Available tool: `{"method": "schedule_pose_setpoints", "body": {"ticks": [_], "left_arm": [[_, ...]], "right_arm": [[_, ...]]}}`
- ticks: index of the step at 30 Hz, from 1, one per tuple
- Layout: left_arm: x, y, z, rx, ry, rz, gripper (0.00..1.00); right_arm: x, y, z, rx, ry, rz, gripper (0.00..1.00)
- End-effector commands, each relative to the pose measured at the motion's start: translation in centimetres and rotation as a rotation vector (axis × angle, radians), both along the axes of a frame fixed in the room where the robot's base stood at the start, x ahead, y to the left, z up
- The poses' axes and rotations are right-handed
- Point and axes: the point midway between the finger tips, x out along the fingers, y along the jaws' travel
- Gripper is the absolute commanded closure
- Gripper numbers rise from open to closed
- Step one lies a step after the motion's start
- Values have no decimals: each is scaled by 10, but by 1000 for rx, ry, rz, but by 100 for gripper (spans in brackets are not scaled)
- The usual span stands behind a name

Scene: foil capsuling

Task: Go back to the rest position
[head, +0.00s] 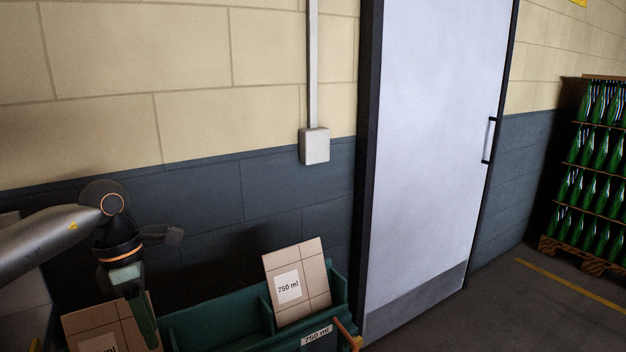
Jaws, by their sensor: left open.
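My left arm comes in from the left edge, and my left gripper (146,320) hangs from it, pointing down. The gripper is at the lower left, in front of a cardboard box at the left end of a green bin. One finger shows clearly; the gap between the fingers is hard to see. I see nothing held in it. My right gripper is not in the picture.
The green bin (215,326) has dividers and a "750 ml" label. A cardboard box (298,262) leans in its right part; another box (84,325) is at the left. A door (440,130) stands behind. A pallet of green bottles (595,175) is far right.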

Motion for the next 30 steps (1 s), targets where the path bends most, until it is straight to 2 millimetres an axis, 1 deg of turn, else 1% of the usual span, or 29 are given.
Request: {"method": "schedule_pose_setpoints", "body": {"ticks": [1,3,5,6,8,9,11,12,15,18,21,23,24,26,27,29,30], "left_arm": [[-3,-22,-13,-62,19,-15,56],[-7,-52,-25,-156,37,-23,56],[-13,-80,-35,-245,57,-26,56],[-18,-99,-41,-309,74,-23,56],[-26,-130,-48,-415,106,-12,56],[-33,-151,-51,-495,132,2,56],[-44,-183,-53,-618,177,36,56],[-51,-204,-52,-706,211,65,56],[-66,-247,-44,-916,309,170,56],[-73,-277,-31,-1108,411,304,56],[-74,-295,-18,-1275,518,464,56],[-71,-300,-12,-1368,585,577,56],[-68,-302,-9,-1427,634,660,56],[-62,-301,-7,-1512,709,799,56],[-57,-297,-7,-1563,759,899,56],[-49,-290,-12,-1630,834,1056,56],[-44,-283,-17,-1669,885,1166,56]], "right_arm": [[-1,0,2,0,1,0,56],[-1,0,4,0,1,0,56],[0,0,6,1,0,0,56],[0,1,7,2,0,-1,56],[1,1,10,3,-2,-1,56],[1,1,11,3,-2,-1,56],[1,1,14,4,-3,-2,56],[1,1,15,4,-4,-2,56],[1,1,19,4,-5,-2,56],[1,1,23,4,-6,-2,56],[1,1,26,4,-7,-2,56],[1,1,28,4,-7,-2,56],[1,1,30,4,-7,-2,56],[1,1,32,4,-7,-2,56],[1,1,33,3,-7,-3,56],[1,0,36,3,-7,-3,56],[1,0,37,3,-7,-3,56]]}}
